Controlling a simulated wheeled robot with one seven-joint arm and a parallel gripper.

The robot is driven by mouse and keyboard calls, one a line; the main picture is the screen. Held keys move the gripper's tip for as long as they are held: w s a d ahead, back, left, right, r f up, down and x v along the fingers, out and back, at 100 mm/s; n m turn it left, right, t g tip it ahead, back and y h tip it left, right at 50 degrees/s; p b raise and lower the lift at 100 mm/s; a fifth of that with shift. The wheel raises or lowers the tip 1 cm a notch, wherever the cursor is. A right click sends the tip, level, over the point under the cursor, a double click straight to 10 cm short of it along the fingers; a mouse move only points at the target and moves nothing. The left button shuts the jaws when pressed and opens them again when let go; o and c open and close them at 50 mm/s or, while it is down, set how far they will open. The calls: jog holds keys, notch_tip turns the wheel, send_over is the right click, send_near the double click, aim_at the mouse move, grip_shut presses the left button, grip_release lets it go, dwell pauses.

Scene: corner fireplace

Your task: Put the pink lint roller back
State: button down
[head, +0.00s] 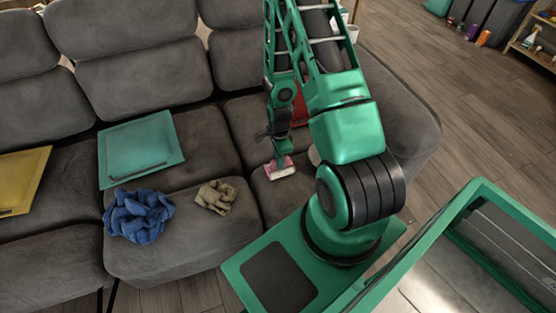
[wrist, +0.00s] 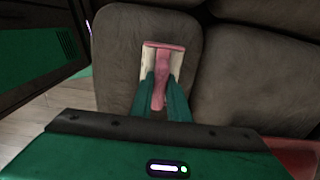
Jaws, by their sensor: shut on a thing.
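The pink lint roller (head: 282,172) shows at the end of my arm in the head view, over the right seat cushion of the grey sofa. In the wrist view the lint roller (wrist: 163,59) has a pink handle and frame with a pale roll. My gripper (wrist: 164,97) is shut on its handle, with the roll end pointing away from the gripper. In the head view my gripper (head: 281,158) points down at the cushion. I cannot tell whether the roller touches the cushion.
The grey sofa (head: 205,160) holds a blue cloth (head: 138,214), a beige cloth (head: 215,197), a teal square panel (head: 140,150) and a yellow one (head: 22,180). A red thing (head: 300,108) is partly hidden behind my arm. Shelves (head: 535,45) and bins stand at the upper right; wooden floor is clear between.

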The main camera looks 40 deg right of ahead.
jog(key=c, duration=1.7)
grip_release()
jog(key=s+d+r+n+h, duration=0.1)
jog(key=s+r+n, duration=0.3)
jog(key=r, duration=1.1)
jog(key=s+d+r+n, duration=0.2)
jog(key=s+r+n, duration=0.1)
jog(key=r, duration=1.3)
jog(key=shift+s+a+r+n+y, duration=0.2)
jog(key=shift+s+a+r+n, duration=0.35)
jog(key=shift+s+r+n, duration=1.15)
jog(key=shift+s+a+r+n+y, duration=0.2)
jog(key=shift+s+a+r+n, duration=0.55)
jog(key=shift+s+r, duration=1.6)
jog(key=shift+s+a+r+n+y, duration=0.3)
jog(key=shift+s+r+n, duration=1)
jog(key=shift+s, duration=1.6)
jog(key=shift+a+f, duration=0.1)
jog(key=shift+f, duration=0.05)
